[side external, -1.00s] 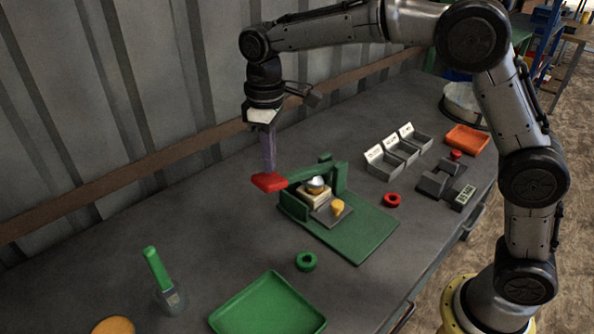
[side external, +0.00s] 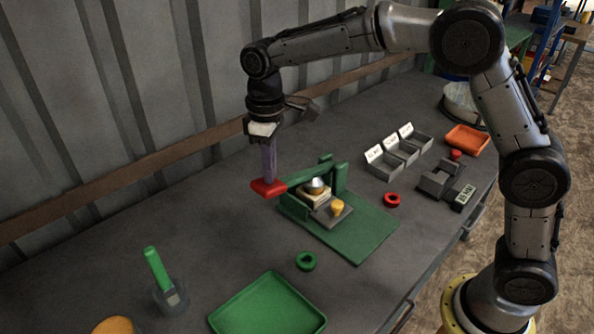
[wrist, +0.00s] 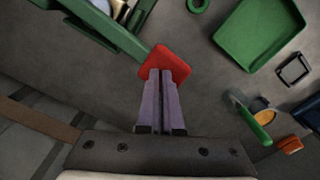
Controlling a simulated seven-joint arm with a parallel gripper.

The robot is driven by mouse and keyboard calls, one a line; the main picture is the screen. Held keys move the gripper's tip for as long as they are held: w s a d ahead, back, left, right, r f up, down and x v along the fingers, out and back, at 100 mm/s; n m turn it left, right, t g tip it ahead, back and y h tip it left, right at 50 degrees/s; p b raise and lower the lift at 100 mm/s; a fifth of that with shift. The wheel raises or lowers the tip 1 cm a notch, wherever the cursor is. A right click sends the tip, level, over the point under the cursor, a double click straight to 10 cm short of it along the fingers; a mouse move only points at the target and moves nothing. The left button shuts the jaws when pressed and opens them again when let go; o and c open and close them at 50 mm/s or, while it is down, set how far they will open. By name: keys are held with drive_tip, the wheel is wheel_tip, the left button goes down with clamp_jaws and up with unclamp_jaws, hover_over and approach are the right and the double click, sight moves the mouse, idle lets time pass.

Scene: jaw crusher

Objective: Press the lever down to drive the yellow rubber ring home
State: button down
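The green press (side external: 345,229) stands on the bench with its lever (side external: 302,178) running out to the left and ending in a red handle (side external: 268,188). The red handle also shows in the wrist view (wrist: 166,63). My gripper (side external: 269,180) points down with its purple fingers together, their tips at the top of the red handle. In the wrist view the fingers (wrist: 160,85) lie side by side with nothing visible between them. A silver, round-topped press head (side external: 316,184) sits under the lever above a pale block. A yellow piece (side external: 337,208) stands on the grey plate in front. The ring's seating is hidden.
A green ring (side external: 306,261) and green tray (side external: 268,308) lie in front of the press. A red ring (side external: 392,199), grey bins (side external: 402,152) and orange tray (side external: 467,139) are to the right. A green-handled tool (side external: 158,268) stands at left. The bench between is clear.

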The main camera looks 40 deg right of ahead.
sight(274, 189)
drive_tip(key=shift+s+d+f, duration=0.1)
drive_tip(key=shift+f, duration=1.3)
drive_tip(key=shift+s+d+f, duration=0.1)
drive_tip(key=shift+f, duration=1.25)
drive_tip(key=shift+w+a+r, duration=0.1)
drive_tip(key=shift+r, duration=1.05)
drive_tip(key=shift+w+a+r, duration=0.1)
drive_tip(key=shift+r, duration=4.6)
